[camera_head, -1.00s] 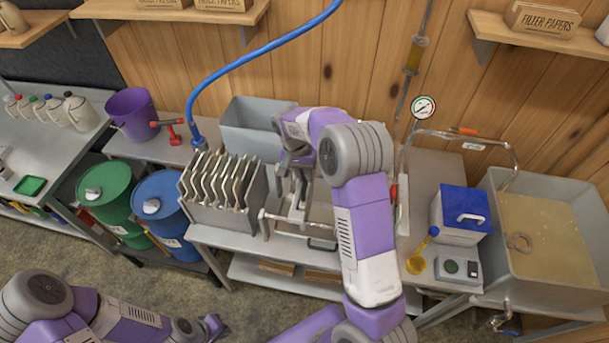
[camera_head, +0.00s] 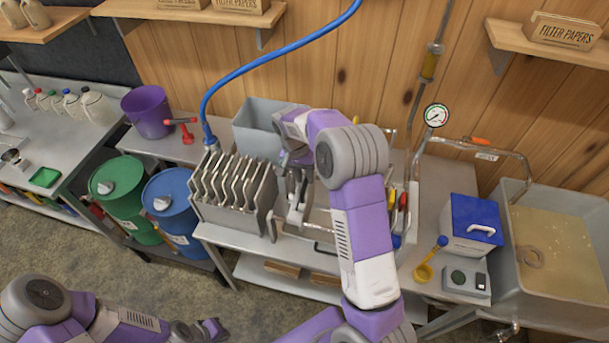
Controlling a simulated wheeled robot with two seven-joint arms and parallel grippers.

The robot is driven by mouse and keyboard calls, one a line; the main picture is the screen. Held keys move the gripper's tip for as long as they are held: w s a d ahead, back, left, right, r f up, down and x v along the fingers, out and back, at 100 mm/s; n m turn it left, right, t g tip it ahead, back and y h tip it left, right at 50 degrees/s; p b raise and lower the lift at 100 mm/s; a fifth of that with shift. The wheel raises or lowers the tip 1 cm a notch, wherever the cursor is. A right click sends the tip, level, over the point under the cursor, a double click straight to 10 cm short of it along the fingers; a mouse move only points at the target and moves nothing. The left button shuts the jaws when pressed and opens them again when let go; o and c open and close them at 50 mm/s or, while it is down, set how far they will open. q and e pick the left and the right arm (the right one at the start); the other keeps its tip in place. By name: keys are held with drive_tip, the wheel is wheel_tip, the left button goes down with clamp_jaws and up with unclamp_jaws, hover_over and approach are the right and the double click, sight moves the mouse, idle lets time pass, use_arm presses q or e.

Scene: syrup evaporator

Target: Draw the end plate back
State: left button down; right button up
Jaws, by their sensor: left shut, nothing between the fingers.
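The filter press (camera_head: 232,195) stands on the metal bench with several pale grey plates packed upright in a row. The end plate (camera_head: 268,205) seems to be the flat grey plate closing the right end of the row. My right gripper (camera_head: 295,196) points down just right of it, over the press rails. I cannot tell whether its fingers touch the plate or how far apart they are. My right forearm and wrist hide part of the press's right side. My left gripper (camera_head: 214,330) is low at the bottom, away from the press, shut and empty.
A grey bin (camera_head: 262,128) stands behind the press, and a blue hose (camera_head: 208,100) runs down to its left end. Green (camera_head: 118,200) and blue (camera_head: 172,210) drums stand left. A blue-lidded box (camera_head: 472,225) and a basin (camera_head: 560,270) are at right.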

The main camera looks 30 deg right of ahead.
wheel_tip(320, 180, up, 7)
drive_tip(key=w+a, duration=0.1)
idle(0.7)
